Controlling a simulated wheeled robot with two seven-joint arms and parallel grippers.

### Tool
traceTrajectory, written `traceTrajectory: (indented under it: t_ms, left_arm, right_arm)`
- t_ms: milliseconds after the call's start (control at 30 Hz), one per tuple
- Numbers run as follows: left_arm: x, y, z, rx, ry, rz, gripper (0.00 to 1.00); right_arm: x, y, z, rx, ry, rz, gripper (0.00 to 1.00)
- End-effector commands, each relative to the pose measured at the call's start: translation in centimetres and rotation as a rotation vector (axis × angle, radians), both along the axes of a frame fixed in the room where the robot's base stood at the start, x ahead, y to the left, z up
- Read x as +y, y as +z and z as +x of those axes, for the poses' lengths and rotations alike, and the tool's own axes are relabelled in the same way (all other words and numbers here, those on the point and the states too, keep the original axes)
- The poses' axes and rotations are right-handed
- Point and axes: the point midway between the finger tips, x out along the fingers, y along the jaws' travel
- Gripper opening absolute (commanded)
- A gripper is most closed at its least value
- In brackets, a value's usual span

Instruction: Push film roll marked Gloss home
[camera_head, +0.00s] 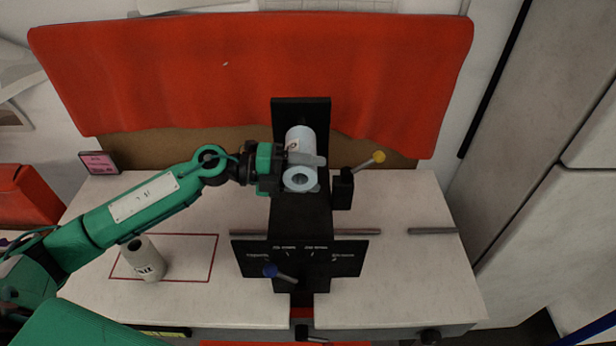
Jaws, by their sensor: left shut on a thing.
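A pale blue-white film roll (299,180) lies on the black machine (302,215), its hollow end facing the front. Its far part shows behind the gripper; whether it bears the word Gloss cannot be read. My left gripper (305,159) reaches in from the left and is shut on this roll around its middle. The roll points towards the black upright plate (300,106) at the back. Whether it touches that plate cannot be told. My right gripper does not show.
Another white roll (146,260) with dark lettering stands in a red outlined area at the left. A yellow-knobbed lever (378,157) stands right of the machine, and a blue-knobbed lever (270,270) is in front. The table's right side is mostly clear. A red cloth (250,70) hangs behind.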

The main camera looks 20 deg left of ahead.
Motion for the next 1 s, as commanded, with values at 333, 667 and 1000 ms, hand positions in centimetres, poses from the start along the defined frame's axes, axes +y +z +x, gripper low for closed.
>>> traceTrajectory:
  t_ms: [333, 667, 1000]
  left_arm:
    - [0.3, 0.1, 1.1, -0.003, 0.001, -0.001, 0.25]
    - [0.3, 0.1, 1.1, -0.002, 0.000, -0.001, 0.25]
    - [0.5, 0.1, 2.0, -0.003, 0.000, 0.000, 0.25]
  right_arm:
    - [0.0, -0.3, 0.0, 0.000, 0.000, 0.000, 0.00]
    - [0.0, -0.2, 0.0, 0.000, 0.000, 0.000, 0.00]
    - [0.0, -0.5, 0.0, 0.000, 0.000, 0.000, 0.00]
